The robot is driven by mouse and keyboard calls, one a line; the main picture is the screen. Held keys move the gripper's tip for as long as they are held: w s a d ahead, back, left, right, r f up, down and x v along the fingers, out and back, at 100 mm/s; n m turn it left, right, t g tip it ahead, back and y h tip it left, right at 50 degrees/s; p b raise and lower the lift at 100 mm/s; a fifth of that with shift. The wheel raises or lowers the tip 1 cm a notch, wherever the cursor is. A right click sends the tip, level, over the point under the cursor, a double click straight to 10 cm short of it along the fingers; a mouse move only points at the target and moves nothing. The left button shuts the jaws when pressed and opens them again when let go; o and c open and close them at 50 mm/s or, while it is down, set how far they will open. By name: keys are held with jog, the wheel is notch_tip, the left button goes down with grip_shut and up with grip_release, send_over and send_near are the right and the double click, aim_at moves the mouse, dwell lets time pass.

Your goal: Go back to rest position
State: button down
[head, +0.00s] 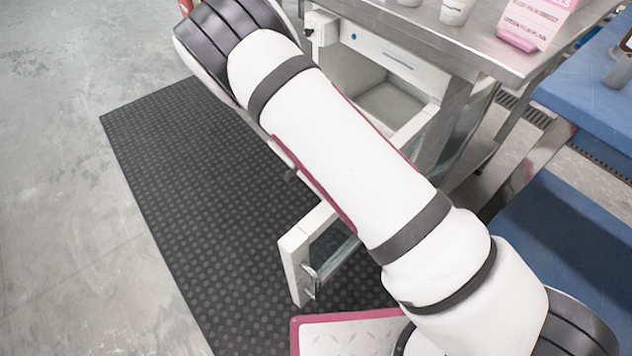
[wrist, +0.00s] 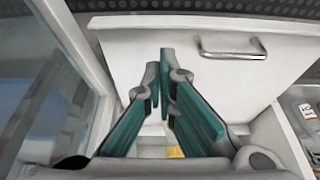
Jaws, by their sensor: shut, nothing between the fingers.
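My gripper (wrist: 168,75) shows in the wrist view, with green finger pads and the fingertips close together. It holds nothing. Behind the fingers is a white panel (wrist: 130,60) with a metal bar handle (wrist: 232,51). In the head view my white arm stretches from the lower right to the upper left, and the gripper itself is hidden or out of frame.
A white cabinet (head: 331,57) with an open compartment stands under a steel table (head: 470,42). A glass-paned door or drawer part (head: 294,262) juts out below my arm. A blue table (head: 590,105) is at right. A black mat (head: 165,165) covers clear floor at left.

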jog(key=s+d+r+n+g+y, duration=0.15)
jog(key=s+r, duration=0.35)
jog(key=r, duration=0.6)
jog(key=s+d+r+n+y, duration=0.15)
jog(key=s+r, duration=0.35)
jog(key=r, duration=0.6)
jog(key=s+d+r+n+g+y, duration=0.15)
jog(key=s+r, duration=0.25)
jog(key=r, duration=0.7)
jog(key=s+d+r+n, duration=0.2)
jog(key=s+d+r, duration=0.1)
jog(key=s, duration=0.6)
jog(key=s+d+r+n+t+h, duration=0.1)
jog(key=s+d+r+n, duration=0.15)
jog(key=s, duration=0.65)
jog(key=s+d+r+n, duration=0.2)
jog(key=s+d+r, duration=0.1)
jog(key=s, duration=0.6)
notch_tip(320, 180, up, 33)
jog(key=t+p, duration=0.4)
jog(key=p, duration=2.6)
jog(key=shift+w+d+f+p, duration=0.15)
jog(key=shift+d+p, duration=0.05)
jog(key=shift+p, duration=0.1)
